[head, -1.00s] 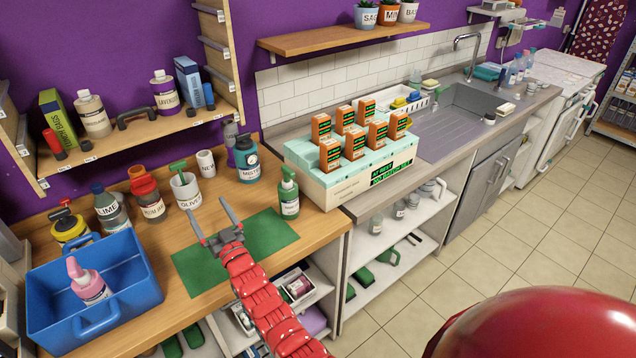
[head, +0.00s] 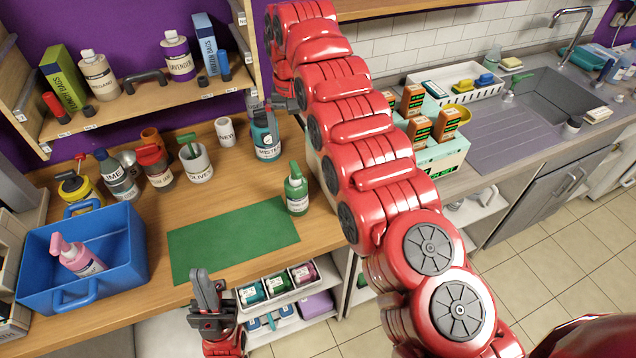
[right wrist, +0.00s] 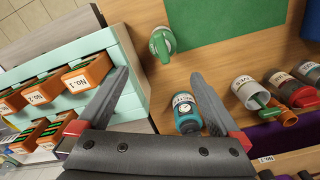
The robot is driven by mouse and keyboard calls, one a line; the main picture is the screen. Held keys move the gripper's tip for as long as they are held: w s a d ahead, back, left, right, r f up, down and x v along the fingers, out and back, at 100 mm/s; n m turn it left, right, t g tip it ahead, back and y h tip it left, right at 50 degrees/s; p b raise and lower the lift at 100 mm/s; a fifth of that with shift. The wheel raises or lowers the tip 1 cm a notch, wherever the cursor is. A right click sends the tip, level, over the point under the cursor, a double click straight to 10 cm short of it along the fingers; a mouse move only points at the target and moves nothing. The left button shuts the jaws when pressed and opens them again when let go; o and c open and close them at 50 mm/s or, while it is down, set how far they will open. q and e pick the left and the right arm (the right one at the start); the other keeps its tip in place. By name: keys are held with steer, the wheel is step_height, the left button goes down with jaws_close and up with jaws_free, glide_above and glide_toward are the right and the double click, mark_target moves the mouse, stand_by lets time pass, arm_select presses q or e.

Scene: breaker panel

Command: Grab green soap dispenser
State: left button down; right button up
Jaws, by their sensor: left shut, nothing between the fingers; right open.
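The green soap dispenser (head: 297,192), a small green pump bottle with a white label, stands upright on the wooden counter just right of the green mat (head: 235,240). It also shows from above in the right wrist view (right wrist: 162,42). My right gripper (right wrist: 160,76) is open and empty; the dispenser lies beyond its fingertips, roughly between their lines. In the head view the right gripper (head: 272,108) is high near the shelf end, partly hidden by its arm. My left gripper (head: 207,288) is shut and empty at the counter's front edge, below the mat.
A teal bottle (head: 265,138) stands behind the dispenser, near the right gripper's finger. A mint box (head: 445,155) with orange cartons is to the right, partly behind my right arm. A blue caddy (head: 130,255) holds a pink bottle. The mat is bare.

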steer(key=b, duration=0.6)
glide_toward(295, 184)
steer(key=shift+w+d+f, duration=0.1)
steer(key=shift+w+f, duration=0.2)
steer(key=shift+w, duration=0.3)
steer(key=shift+w+d+f+p, duration=0.1)
steer(key=shift+f+p, duration=0.25)
steer(key=shift+p, duration=0.25)
step_height(295, 184, down, 5)
steer(key=shift+r+p, duration=0.15)
steer(key=shift+p, duration=0.85)
steer(key=shift+f, duration=0.3)
steer(key=shift+f+p, duration=0.2)
steer(key=shift+p, duration=0.1)
steer(key=f+p, duration=0.1)
steer(key=f, duration=0.1)
steer(key=f+p, duration=0.1)
steer(key=shift+w+a+f, duration=0.1)
steer(key=shift+a+f, duration=0.15)
steer(key=shift+f, duration=0.15)
steer(key=shift+w+f, duration=0.1)
steer(key=shift+f, duration=0.5)
jaws_close()
